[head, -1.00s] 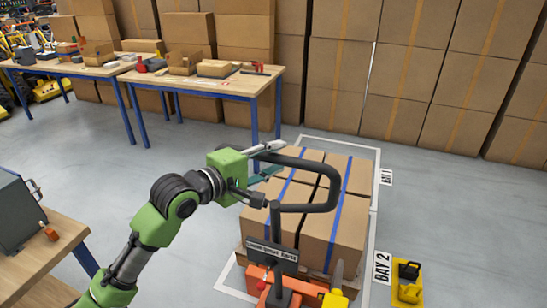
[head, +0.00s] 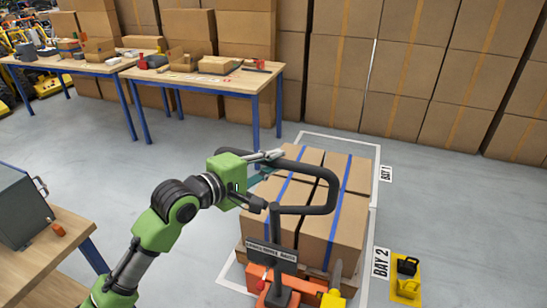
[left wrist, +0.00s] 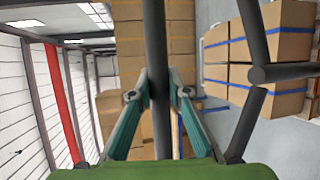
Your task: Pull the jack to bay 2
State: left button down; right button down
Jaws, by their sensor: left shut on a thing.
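The jack has a dark loop handle (head: 333,180), a mast with a dark sign (head: 271,251) and an orange base (head: 276,293) at the bottom of the head view. My left gripper (head: 270,167) is shut on the handle's bar. In the left wrist view the dark bar (left wrist: 158,85) runs between its teal fingers. A pallet load of brown boxes (head: 340,232) with blue straps stands beyond the mast, within white floor lines. The BAY 2 label (head: 381,262) is right of the load's near part, and the BAY 1 label (head: 386,174) is farther back. My right gripper is not in view.
A yellow item with a black top (head: 405,282) stands on the floor right of BAY 2. A workbench (head: 45,262) is at the near left. Blue-legged tables (head: 245,84) and stacked cartons (head: 410,75) line the back. The grey floor between is clear.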

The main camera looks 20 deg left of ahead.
pick_arm(q)
jog(key=c, duration=1.9)
grip_release()
jog(key=shift+w+f, duration=0.1)
jog(key=shift+w, duration=0.3)
jog(key=shift+s, duration=0.1)
jog(key=shift+s+a, duration=0.15)
jog(key=shift+s, duration=0.1)
jog(key=v, duration=1.1)
jog(key=shift+s, duration=0.1)
